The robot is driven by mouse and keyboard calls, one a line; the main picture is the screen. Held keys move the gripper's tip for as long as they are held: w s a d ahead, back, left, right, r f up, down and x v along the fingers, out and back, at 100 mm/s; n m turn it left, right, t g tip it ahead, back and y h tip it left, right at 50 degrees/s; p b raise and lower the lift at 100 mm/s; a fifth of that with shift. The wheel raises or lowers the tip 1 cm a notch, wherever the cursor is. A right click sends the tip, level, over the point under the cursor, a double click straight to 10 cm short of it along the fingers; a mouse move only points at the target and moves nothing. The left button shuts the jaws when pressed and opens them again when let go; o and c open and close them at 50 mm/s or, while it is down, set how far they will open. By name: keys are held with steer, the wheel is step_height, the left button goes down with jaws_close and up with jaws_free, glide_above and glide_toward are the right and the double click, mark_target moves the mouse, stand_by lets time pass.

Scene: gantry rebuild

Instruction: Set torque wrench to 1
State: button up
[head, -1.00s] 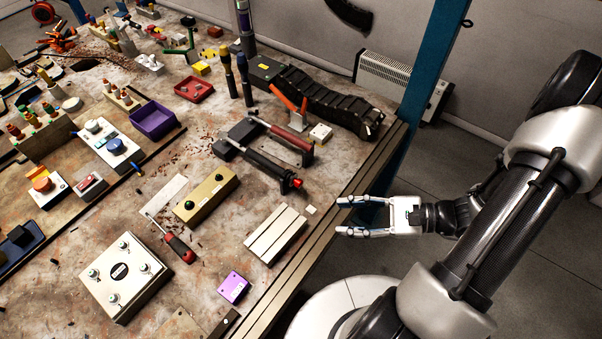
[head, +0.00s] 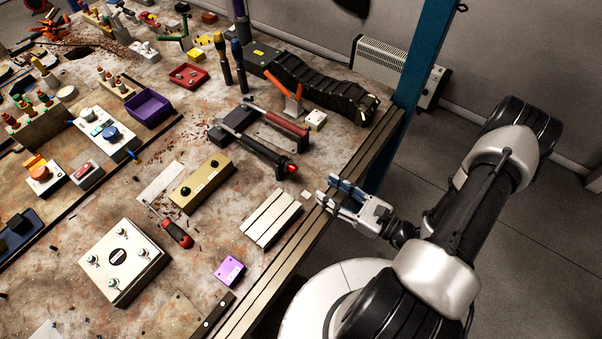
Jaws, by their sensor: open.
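A long black tool with a red end (head: 258,151) lies across the right half of the workbench; it looks like the torque wrench, but its scale is too small to read. A tool with a dark red handle (head: 279,121) lies just behind it, and either could be the wrench. My gripper (head: 324,189) is open and empty at the bench's right edge. Its fingers point left toward the bench, a little to the front right of the black tool's red end, and apart from it.
A ribbed silver block (head: 270,218), a tan box with black knobs (head: 201,184) and a purple box (head: 229,270) lie in front of the tools. An orange-handled tool (head: 292,98) and a black cable chain (head: 325,88) stand behind. A blue post (head: 419,60) rises at the right.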

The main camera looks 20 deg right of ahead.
mark_target(296, 170)
steer(key=b+x, duration=0.1)
steer(key=x, duration=0.8)
steer(key=shift+w+a, duration=0.25)
steer(key=shift+w, duration=0.05)
jaws_close()
